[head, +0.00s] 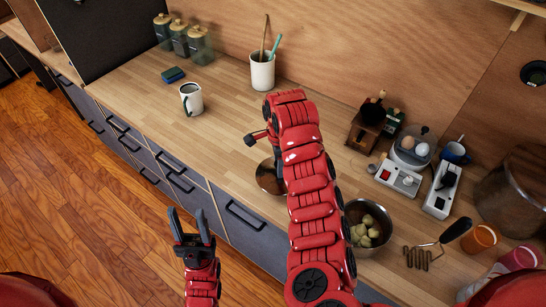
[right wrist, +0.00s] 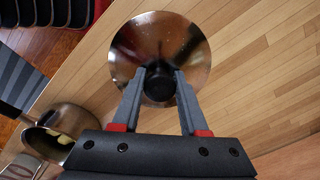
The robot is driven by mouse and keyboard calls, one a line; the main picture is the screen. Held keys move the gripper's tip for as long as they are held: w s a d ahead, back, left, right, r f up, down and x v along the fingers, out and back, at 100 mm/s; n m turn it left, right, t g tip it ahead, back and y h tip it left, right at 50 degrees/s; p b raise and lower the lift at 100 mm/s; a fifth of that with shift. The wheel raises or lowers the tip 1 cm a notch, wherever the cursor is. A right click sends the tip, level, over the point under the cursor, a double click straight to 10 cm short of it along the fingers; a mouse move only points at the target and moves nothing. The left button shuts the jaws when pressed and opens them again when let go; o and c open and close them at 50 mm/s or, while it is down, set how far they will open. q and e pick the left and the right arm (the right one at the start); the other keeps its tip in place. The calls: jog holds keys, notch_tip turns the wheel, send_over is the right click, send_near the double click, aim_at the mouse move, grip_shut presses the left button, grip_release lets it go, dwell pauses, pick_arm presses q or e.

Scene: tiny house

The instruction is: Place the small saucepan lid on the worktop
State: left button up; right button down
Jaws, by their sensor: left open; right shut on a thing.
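The small saucepan lid (right wrist: 135,45) is a shiny round metal disc with a black knob. My right gripper (right wrist: 159,84) is shut on the knob, with a finger on each side. In the head view the lid (head: 268,177) shows beside my right arm, which hides part of it and the fingertips. The lid is over the worktop (head: 225,125), close to its front edge; I cannot tell whether it touches the wood. My left gripper (head: 192,226) is open and empty, in front of the drawers above the floor.
A metal pan of potatoes (head: 383,234) stands right of my arm; the right wrist view shows it too (right wrist: 75,117). A mug (head: 191,99), a utensil pot (head: 262,73) and a blue sponge (head: 173,75) stand further back. Bare worktop lies left of the lid.

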aim_at(273, 158)
jog(key=w, duration=0.2)
jog(key=w+a+b, duration=0.1)
jog(key=shift+w+f, duration=0.1)
jog(key=shift+w, duration=0.25)
jog(key=shift+w+a+f+b, duration=0.2)
jog(key=shift+w+f+b, duration=0.1)
jog(key=shift+w+b, duration=0.45)
jog(key=shift+w+a+r, duration=0.1)
jog(key=shift+w+a, duration=0.1)
jog(key=shift+w, duration=0.1)
jog(key=shift+w+b, duration=0.15)
jog(key=shift+b, duration=0.6)
jog(key=shift+w+d+b, duration=0.1)
jog(key=shift+w+b, duration=0.45)
jog(key=shift+b, duration=0.45)
jog(key=f+p, duration=0.1)
jog(key=p, duration=0.1)
jog(key=shift+s+f+p, duration=0.1)
jog(key=shift+s+p, duration=0.05)
jog(key=shift+p, duration=0.25)
jog(key=shift+f, duration=0.9)
